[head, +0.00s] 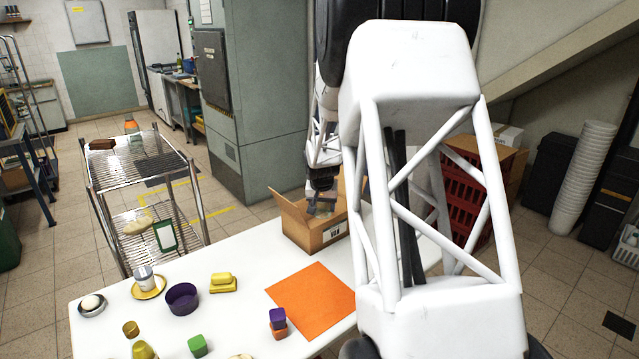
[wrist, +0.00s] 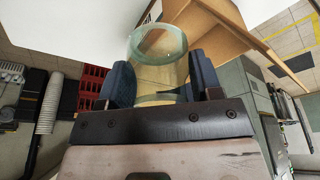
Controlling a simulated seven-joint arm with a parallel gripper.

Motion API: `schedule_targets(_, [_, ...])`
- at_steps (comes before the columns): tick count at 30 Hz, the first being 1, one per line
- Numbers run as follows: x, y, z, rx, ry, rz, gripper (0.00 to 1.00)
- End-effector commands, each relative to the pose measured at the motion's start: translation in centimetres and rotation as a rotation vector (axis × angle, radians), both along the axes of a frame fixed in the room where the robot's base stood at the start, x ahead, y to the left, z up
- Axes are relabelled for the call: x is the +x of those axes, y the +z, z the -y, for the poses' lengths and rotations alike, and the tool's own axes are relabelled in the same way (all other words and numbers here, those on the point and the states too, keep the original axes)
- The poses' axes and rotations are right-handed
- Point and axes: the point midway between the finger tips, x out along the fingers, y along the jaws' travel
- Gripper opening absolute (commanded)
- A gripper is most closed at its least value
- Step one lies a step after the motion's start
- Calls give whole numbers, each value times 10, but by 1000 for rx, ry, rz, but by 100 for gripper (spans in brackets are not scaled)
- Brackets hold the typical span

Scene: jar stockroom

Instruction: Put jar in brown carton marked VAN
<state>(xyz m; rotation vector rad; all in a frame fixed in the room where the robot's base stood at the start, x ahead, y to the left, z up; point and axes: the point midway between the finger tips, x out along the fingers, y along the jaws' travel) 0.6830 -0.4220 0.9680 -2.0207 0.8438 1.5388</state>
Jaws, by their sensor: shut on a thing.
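My gripper (wrist: 161,88) is shut on a clear, pale green glass jar (wrist: 157,45), which sits between its dark blue finger pads with its round rim toward the top of the wrist view. In the head view my gripper (head: 321,206) is at the open top of the brown carton (head: 305,236); the jar is hard to make out there. The carton stands open at the table's far edge, flaps up, with a pale printed label I cannot read. Its brown wall and flap (wrist: 240,38) also show beside the jar in the wrist view. I cannot tell how deep the jar is.
The white table (head: 240,325) holds an orange mat (head: 310,295), purple bowl (head: 182,299), yellow item (head: 222,283), stacked blocks (head: 278,318), green block (head: 197,345) and a pale jar (head: 144,276) on a yellow saucer. A wire cart (head: 140,165) stands left. Red crates (head: 465,195) stand behind my arm.

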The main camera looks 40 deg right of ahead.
Motion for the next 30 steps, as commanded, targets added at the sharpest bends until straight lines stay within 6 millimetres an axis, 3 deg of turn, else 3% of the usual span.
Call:
schedule_targets(18, [89,-18,88,3,2,1,30])
schedule_targets(30, [131,-34,135,4,4,3,30])
